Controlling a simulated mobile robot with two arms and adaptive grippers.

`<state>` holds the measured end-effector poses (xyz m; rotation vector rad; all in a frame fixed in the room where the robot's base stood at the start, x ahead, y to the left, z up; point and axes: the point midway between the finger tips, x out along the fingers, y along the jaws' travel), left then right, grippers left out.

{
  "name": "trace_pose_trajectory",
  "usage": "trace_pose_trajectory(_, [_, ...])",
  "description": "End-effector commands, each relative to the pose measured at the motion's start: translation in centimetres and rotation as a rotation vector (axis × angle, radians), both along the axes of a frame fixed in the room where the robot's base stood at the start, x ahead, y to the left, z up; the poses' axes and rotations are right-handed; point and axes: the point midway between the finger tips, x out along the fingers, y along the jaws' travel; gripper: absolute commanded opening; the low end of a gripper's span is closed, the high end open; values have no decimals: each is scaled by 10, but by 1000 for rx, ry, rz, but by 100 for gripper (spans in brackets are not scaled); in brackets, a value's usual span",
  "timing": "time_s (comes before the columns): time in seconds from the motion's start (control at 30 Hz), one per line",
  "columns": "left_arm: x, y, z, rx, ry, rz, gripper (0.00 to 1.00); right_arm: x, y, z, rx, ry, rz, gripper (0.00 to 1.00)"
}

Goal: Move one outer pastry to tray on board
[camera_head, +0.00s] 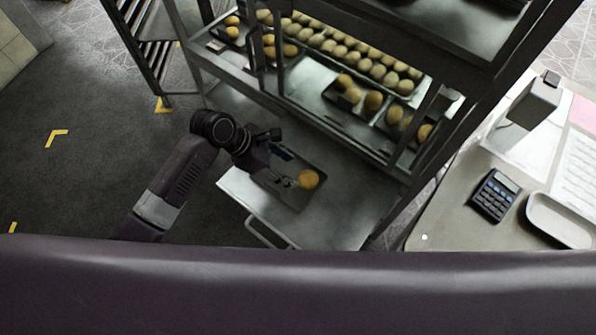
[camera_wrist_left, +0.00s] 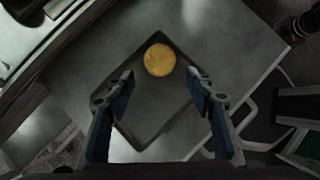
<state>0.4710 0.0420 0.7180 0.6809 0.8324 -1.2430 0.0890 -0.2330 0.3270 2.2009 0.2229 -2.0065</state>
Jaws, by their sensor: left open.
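A round golden pastry (camera_head: 309,179) lies on a small dark tray (camera_head: 296,204) on the metal board (camera_head: 345,208) low in the rack. In the left wrist view the pastry (camera_wrist_left: 160,60) sits near the far end of the dark tray (camera_wrist_left: 141,137), on the grey metal board (camera_wrist_left: 225,35). My left gripper (camera_head: 285,168) is over the tray, beside the pastry. In the left wrist view its two fingers (camera_wrist_left: 160,85) are spread wide with nothing between them, and the pastry shows beyond the fingertips. More pastries (camera_head: 373,101) sit on dark trays on the shelf above. My right gripper is not in view.
The rack shelf (camera_head: 345,125) with rows of pale pastries (camera_head: 340,50) overhangs the board's far side. A counter at the right holds a calculator (camera_head: 494,196) and a white tray (camera_head: 561,220). Open floor (camera_head: 80,180) lies to the left.

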Motion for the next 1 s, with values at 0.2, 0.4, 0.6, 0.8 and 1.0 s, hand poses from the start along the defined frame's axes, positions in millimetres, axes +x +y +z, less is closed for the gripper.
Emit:
trace_pose_trajectory(0.2, [-4, 17, 28, 0, -1, 1, 50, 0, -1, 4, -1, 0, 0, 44])
trace_pose_trajectory(0.4, [-5, 22, 35, 0, 1, -1, 50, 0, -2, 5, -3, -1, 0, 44])
trace_pose_trajectory(0.6, [-5, 22, 35, 0, 1, -1, 50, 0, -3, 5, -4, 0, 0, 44])
trace_pose_trajectory(0.8, [-5, 22, 35, 0, 1, -1, 50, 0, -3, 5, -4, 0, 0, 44])
trace_pose_trajectory(1.0, [-9, 22, 33, 9, -24, -35, 50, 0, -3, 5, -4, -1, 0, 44])
